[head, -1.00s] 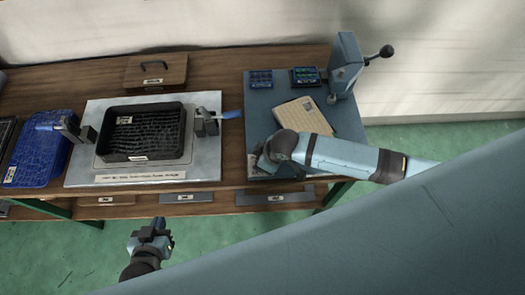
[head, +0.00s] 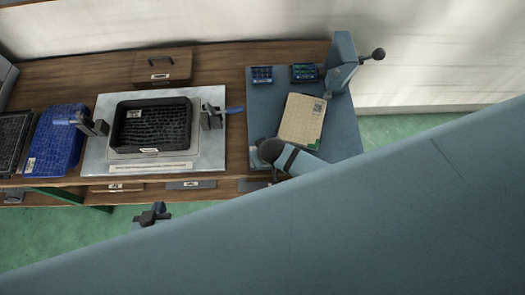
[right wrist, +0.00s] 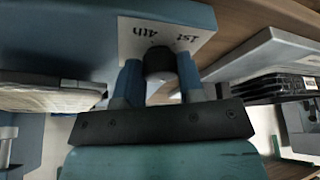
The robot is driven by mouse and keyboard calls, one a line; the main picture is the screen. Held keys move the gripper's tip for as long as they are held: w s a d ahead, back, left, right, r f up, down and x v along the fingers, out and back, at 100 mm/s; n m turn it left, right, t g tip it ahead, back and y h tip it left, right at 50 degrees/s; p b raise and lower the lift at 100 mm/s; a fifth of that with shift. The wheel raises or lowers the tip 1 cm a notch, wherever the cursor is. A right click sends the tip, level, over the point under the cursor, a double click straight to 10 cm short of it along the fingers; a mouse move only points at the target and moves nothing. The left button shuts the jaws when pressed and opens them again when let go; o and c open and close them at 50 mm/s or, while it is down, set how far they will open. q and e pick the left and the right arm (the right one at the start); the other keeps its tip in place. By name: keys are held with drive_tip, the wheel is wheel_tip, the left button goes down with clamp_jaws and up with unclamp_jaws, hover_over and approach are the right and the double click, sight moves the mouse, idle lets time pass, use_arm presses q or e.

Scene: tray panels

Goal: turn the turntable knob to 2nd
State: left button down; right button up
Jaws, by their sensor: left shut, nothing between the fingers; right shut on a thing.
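The turntable knob (right wrist: 160,62) is a dark round knob in the right wrist view, on the front of a blue-grey base. A white label (right wrist: 140,32) behind it reads "1st" and "4th"; other marks are hidden. My right gripper (right wrist: 159,76) has its two blue fingers shut on the knob, one on each side. In the head view my right wrist (head: 270,150) covers the knob at the base's front edge. A tan patterned panel (head: 303,118) lies on the blue-grey base (head: 262,110). My left gripper (head: 153,214) is shut and empty before the table, partly hidden by my arm.
A lever device (head: 342,68) and two small blue boxes stand at the base's back. Left are a black tray (head: 125,148) on a metal plate between clamps, a blue tray (head: 52,160) and a lidded wooden box (head: 161,66). My arm covers the lower right.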

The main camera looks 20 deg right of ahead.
idle(0.4)
drive_tip(key=o, duration=0.9)
drive_tip(key=b+v, duration=0.1)
drive_tip(key=v, duration=1.3)
drive_tip(key=shift+a, duration=0.1)
